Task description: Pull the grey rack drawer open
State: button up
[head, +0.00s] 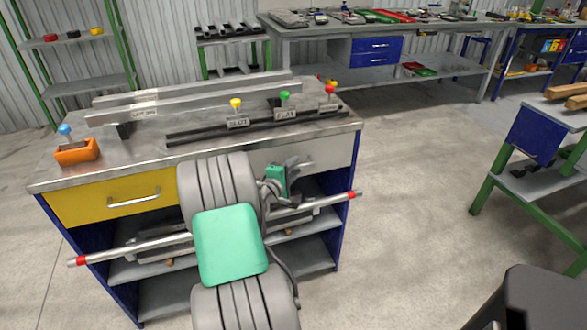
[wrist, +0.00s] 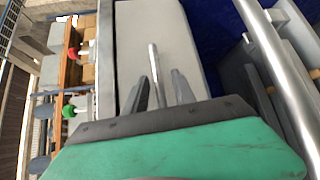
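The grey drawer (head: 332,151) is in the right half of the bench front, beside a yellow drawer (head: 90,202) with a bar handle. Its front looks flush with the bench, so it appears closed. My gripper (head: 300,165) is at the grey drawer's front, and my arm hides its left part. In the wrist view the grey drawer front (wrist: 155,20) faces me, with its metal bar handle (wrist: 153,65) running between my two fingers. The fingers of my gripper (wrist: 160,85) are apart, one each side of the handle, with gaps visible. I cannot tell whether either finger touches it.
A metal rail with red ends (head: 130,247) crosses the bench front below the drawers; it also shows in the wrist view (wrist: 275,70). The bench top (head: 200,150) carries bars, an orange box (head: 77,150) and coloured knobs.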

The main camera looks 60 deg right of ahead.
grip_shut()
dwell(1.4)
